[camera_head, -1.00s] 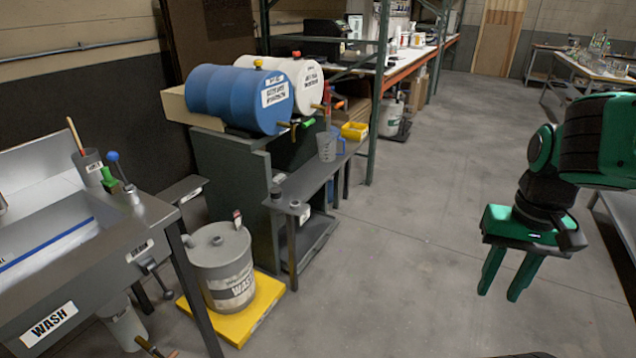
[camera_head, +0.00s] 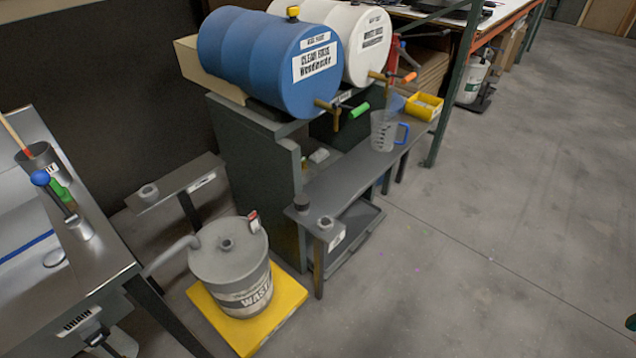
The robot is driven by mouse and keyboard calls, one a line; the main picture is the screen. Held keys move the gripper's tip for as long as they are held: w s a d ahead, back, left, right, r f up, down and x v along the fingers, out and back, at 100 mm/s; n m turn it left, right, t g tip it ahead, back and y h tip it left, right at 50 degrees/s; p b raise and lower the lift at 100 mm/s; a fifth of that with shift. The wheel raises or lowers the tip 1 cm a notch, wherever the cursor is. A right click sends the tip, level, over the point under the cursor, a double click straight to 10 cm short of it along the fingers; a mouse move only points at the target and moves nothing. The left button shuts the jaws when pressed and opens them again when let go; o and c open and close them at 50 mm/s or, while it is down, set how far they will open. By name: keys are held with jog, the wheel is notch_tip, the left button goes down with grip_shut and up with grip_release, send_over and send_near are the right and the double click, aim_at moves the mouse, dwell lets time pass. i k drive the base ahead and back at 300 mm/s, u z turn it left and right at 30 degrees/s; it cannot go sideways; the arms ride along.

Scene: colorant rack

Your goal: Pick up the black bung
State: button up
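A small black bung (camera_head: 302,202) appears to stand on the front left corner of the narrow grey bench (camera_head: 350,178) below the drums. A grey ring-like fitting (camera_head: 325,223) is just in front of it on the same bench end, over a small white label. My gripper is not clearly in view. Only a sliver of dark green shows at the lower right edge, perhaps part of my arm. It is well apart from the bung, and nothing touches the bung.
A blue drum (camera_head: 262,62) and a white drum (camera_head: 352,38) lie above the bench, taps outward. A clear jug (camera_head: 384,132) and a yellow bin (camera_head: 424,106) are farther along. A grey waste can (camera_head: 232,275) stands on a yellow base (camera_head: 283,318). The floor at right is clear.

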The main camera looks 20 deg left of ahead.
aim_at(301, 201)
jog(key=u, duration=0.35)
jog(key=i, duration=1.4)
jog(key=u, duration=0.2)
